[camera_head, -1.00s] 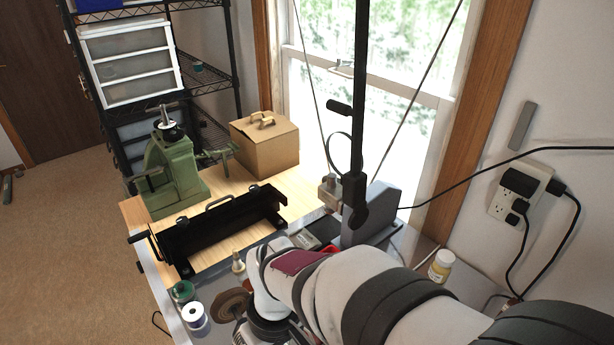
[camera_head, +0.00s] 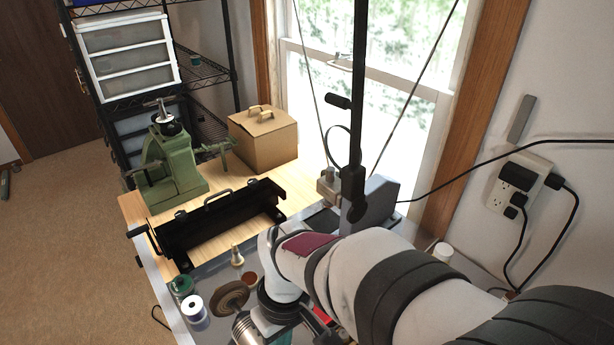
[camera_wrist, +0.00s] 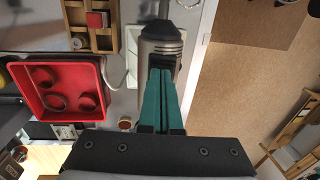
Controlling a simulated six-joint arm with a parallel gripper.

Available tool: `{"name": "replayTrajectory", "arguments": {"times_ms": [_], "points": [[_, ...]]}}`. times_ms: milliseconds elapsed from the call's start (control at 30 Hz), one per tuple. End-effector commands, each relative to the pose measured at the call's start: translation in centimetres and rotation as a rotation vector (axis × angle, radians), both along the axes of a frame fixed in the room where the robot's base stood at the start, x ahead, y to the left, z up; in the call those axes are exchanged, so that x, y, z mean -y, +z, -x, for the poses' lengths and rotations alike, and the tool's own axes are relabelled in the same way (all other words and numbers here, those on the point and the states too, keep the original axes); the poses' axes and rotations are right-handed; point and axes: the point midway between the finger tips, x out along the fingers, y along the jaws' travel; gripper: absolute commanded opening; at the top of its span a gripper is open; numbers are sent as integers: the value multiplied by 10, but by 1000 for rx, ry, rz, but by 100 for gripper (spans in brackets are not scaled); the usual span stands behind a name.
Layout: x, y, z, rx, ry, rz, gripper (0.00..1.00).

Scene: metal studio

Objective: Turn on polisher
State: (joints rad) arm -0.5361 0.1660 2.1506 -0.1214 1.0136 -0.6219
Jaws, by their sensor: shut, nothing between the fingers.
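The polisher has a brown buffing wheel (camera_head: 230,299) and a grey metal motor body (camera_head: 247,329) at the bottom of the head view, partly behind my arm. In the wrist view the grey motor body (camera_wrist: 158,46) is at top centre, with a dark part near the fingertips. A switch cannot be made out clearly. My gripper (camera_wrist: 161,72) has teal fingers, shut and empty, pointing at the motor's lower edge. I cannot tell whether they touch it. In the head view only a bit of teal (camera_head: 284,338) shows below my wrist.

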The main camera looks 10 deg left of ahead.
Motion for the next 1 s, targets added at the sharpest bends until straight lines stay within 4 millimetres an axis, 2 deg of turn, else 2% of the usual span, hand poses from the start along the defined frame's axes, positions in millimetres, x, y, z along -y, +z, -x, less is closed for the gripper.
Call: {"name": "replayTrajectory", "arguments": {"times_ms": [300,500,700,1000], "points": [[4,77,-9,10,-3,-10,0],[7,116,-12,10,-3,-10,0],[8,132,-13,8,-3,-10,0],[8,133,-12,7,-2,-11,0]]}}
